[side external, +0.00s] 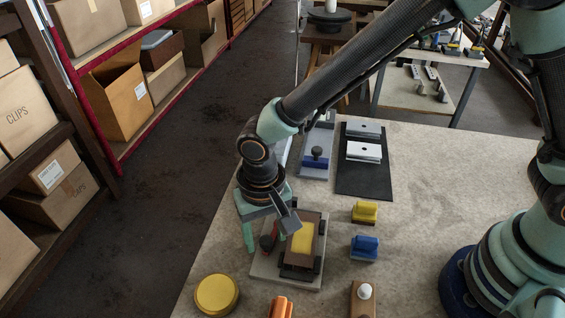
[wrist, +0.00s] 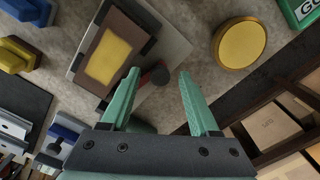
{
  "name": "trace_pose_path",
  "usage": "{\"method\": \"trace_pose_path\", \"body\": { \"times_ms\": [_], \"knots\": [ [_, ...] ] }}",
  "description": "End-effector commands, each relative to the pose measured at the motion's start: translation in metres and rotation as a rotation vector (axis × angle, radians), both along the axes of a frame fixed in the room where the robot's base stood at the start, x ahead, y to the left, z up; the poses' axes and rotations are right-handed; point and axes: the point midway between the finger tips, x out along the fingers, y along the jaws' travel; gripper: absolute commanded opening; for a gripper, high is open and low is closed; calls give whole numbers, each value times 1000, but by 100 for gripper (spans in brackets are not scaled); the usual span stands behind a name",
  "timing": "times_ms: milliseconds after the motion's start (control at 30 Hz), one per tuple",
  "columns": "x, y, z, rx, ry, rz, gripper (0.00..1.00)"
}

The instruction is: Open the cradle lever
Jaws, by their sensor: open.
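The cradle (side external: 284,272) sits on a pale base plate near the left front of the table. It holds a brown piece with a yellow face (side external: 303,238); dark clamps show at its ends. A red lever with a dark round knob (side external: 267,243) stands at its left side, and it also shows in the wrist view (wrist: 158,75). My gripper (side external: 267,238) is open and empty above that side of the cradle. In the wrist view, the knob appears between my fingertips (wrist: 159,76). I cannot tell whether the fingers are level with it.
A yellow round tin (side external: 217,294), an orange piece (side external: 281,307) and a wooden block with a white knob (side external: 363,299) stand in front. Blue (side external: 364,249) and yellow (side external: 365,212) blocks stand right. A black mat (side external: 363,185) with pale profiles lies behind.

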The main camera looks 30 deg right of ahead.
Motion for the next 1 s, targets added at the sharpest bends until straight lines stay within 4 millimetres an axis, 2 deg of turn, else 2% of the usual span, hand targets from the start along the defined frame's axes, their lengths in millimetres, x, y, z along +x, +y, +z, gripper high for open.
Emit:
{"method": "trace_pose_path", "body": {
  "times_ms": [100,267,1000],
  "knots": [
    [0,0,0,0,0,0,62],
    [0,0,0,0,0,0,0],
    [0,0,1,-1,0,-1,0]
  ]
}}
